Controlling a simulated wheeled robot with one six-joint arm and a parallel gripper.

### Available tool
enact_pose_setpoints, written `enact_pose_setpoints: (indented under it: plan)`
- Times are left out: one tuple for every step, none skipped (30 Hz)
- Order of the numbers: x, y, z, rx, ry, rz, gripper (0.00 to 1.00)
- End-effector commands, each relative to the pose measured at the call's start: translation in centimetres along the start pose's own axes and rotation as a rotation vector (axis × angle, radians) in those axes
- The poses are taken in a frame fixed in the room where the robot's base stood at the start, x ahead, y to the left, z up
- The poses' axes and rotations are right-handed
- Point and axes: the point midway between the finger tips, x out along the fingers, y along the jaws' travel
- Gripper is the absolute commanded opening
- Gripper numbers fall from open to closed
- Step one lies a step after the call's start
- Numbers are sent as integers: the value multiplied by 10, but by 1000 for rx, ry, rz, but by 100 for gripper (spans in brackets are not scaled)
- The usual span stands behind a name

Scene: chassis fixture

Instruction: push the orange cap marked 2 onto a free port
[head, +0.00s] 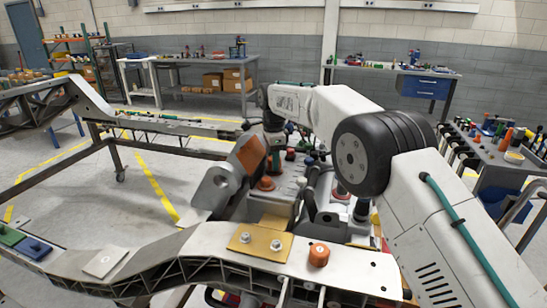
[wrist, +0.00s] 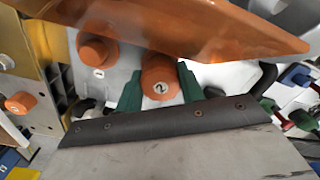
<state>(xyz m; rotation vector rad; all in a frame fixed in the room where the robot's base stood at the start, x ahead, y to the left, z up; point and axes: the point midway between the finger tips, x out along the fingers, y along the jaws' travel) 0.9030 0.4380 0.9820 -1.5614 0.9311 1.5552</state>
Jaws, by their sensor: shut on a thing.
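The orange cap marked 2 (wrist: 160,84) is between the green fingers of my gripper (wrist: 160,92) in the wrist view. In the head view one orange cap (head: 265,184) stands on the grey block in the middle of the chassis.
An orange cap (head: 319,254) sits on the pale front beam (head: 350,268), right of a gold plate (head: 260,243) with two bolts. A large orange panel (wrist: 200,25) crosses the top of the wrist view. Hoses and dark parts crowd the area right of the block.

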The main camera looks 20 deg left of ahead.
Motion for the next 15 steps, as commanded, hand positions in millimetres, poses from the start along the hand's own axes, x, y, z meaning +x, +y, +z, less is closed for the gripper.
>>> enact_pose_setpoints:
  plan:
    - [0,0,0,0,0,0,6]
    - [0,0,0,0,0,0,6]
    - [0,0,0,0,0,0,6]
    - [0,0,0,0,0,0,6]
    - [0,0,0,0,0,0,6]
    - [0,0,0,0,0,-1,6]
    - [0,0,0,0,0,-1,6]
    - [0,0,0,0,0,-1,6]
    - [0,0,0,0,0,-1,6]
    - [0,0,0,0,0,-1,6]
    - [1,0,0,0,0,-1,6]
    - [1,0,0,0,0,0,6]
    - [2,0,0,0,0,0,6]
    - [2,0,0,0,0,-1,6]
    - [3,0,0,0,0,-1,6]
